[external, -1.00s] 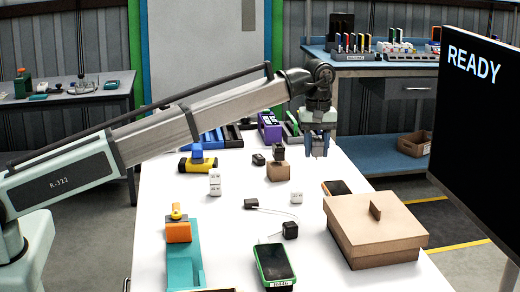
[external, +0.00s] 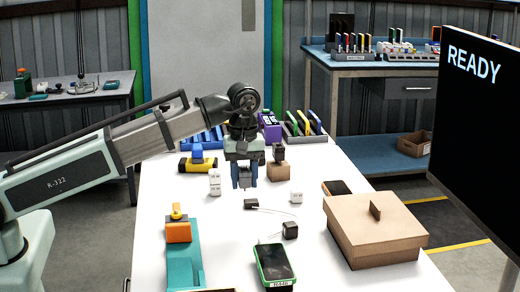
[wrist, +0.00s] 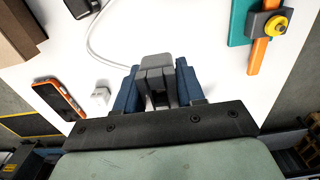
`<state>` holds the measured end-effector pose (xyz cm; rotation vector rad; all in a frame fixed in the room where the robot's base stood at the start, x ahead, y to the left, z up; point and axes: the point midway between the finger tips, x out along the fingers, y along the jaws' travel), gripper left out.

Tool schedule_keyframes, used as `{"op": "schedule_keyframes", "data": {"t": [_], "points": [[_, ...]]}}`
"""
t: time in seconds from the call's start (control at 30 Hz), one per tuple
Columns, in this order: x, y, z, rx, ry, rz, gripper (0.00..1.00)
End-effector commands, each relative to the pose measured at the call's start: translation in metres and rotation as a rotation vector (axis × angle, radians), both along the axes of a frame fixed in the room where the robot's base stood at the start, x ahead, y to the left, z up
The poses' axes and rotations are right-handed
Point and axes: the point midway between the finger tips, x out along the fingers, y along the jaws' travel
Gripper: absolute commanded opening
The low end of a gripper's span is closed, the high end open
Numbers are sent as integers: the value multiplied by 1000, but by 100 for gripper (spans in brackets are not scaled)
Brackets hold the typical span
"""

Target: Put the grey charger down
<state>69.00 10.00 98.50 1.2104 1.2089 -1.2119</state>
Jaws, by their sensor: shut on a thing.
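My gripper (external: 245,181) hangs above the white table, left of the small brown carton and above the black adapter with a cable. In the wrist view its two blue fingers (wrist: 157,90) are shut on the grey charger (wrist: 157,68), a small grey block between the fingertips. In the external view the charger is mostly hidden by the fingers. It appears held above the table, apart from its surface.
A white block (external: 215,184) stands left of my gripper. The black adapter (external: 251,203) lies below it. A small brown carton (external: 279,173) with a black item on top is to its right. A large lidded carton (external: 375,240) and green phone (external: 274,264) are nearer the front.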

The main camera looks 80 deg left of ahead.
Motion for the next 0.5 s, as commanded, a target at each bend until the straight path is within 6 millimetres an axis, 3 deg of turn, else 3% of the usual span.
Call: {"op": "schedule_keyframes", "data": {"t": [0.33,0.5], "points": [[-1,0,-47,0,2,3,7],[0,0,-60,0,1,3,7]]}}
